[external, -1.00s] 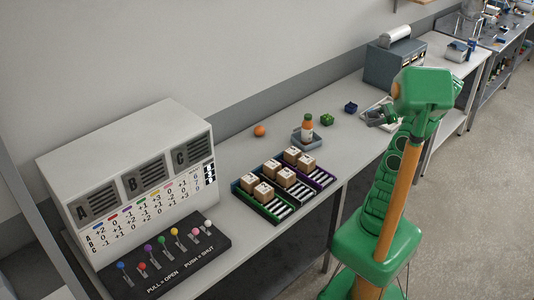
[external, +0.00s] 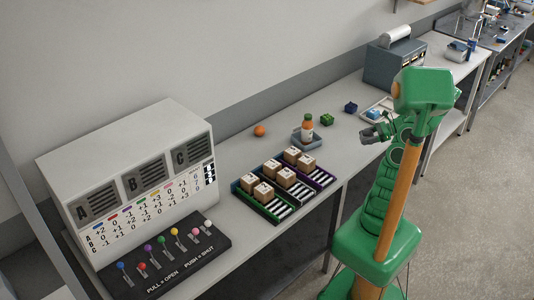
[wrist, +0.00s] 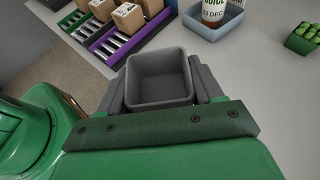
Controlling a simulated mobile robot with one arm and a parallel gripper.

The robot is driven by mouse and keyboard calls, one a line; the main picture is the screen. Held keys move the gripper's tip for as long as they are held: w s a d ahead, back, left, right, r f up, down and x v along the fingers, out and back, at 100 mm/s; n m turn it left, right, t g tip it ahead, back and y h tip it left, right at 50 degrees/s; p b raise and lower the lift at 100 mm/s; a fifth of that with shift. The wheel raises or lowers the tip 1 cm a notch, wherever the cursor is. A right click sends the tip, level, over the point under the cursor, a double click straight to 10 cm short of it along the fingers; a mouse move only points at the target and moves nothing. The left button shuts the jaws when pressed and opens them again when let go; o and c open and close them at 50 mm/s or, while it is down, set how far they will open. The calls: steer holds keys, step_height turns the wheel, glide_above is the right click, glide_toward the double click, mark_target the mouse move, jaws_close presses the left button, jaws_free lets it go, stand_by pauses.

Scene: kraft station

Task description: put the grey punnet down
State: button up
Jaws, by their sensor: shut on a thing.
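The grey punnet (wrist: 160,88), a small empty square tub, sits upright between the two dark fingers of my gripper (wrist: 161,77) in the wrist view. My gripper is shut on it, one finger along each side. In the external view my gripper (external: 373,134) is near the front edge of the bench (external: 345,151), in front of a white tray (external: 372,112). The punnet is hard to make out there. I cannot tell how high it is above the bench.
A blue-grey tub (external: 307,142) holds an orange juice bottle (external: 307,126). Green (external: 327,119) and blue (external: 351,107) punnets stand behind, with an orange (external: 260,130) to the left. Roller racks (external: 262,205) carry several boxes (external: 264,193). Bare bench lies between the tub and my gripper.

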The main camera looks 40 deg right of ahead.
steer(key=w+d+f, duration=0.3)
steer(key=w+d, duration=0.2)
steer(key=w, duration=0.1)
glide_above(356, 147)
steer(key=shift+s+a+f, duration=0.1)
steer(key=shift+f, duration=1.2)
steer(key=shift+s+a+f, duration=0.1)
steer(key=shift+f, duration=1.2)
steer(key=shift+w+d+f, duration=0.1)
steer(key=shift+w+f, duration=0.15)
steer(key=shift+f, duration=1.6)
steer(key=o, duration=1)
steer(key=shift+f, duration=0.1)
steer(key=shift+o, duration=0.2)
